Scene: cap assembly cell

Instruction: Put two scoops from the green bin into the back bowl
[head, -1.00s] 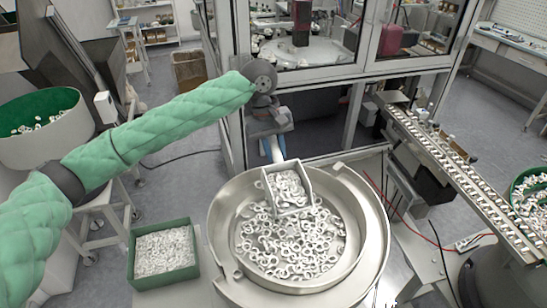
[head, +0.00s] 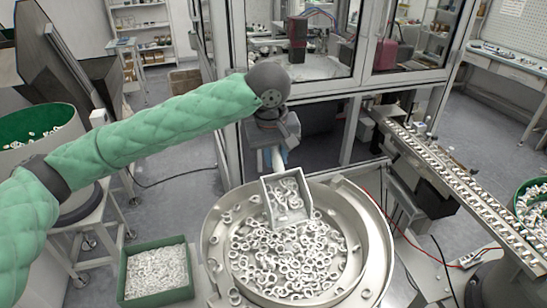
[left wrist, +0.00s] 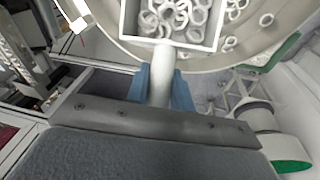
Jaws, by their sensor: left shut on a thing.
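My left gripper (head: 277,160) is shut on the pale handle of a square scoop (head: 292,220); its blue fingers (left wrist: 161,90) clasp the handle in the left wrist view. The scoop (left wrist: 170,42) is over the round steel bowl (head: 377,245), tilted, with some white rings in it. Many white rings lie in the bowl below, and some rest on its outer ledge. The rectangular green bin (head: 125,277), full of small white parts, stands left of the bowl. I do not see my right gripper.
A glazed machine frame (head: 345,90) stands close behind the bowl. A conveyor track (head: 450,185) carrying parts runs along the right. A round tub with a green inside (head: 60,150) stands at the left on a stool, and another (head: 535,200) is at the right edge.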

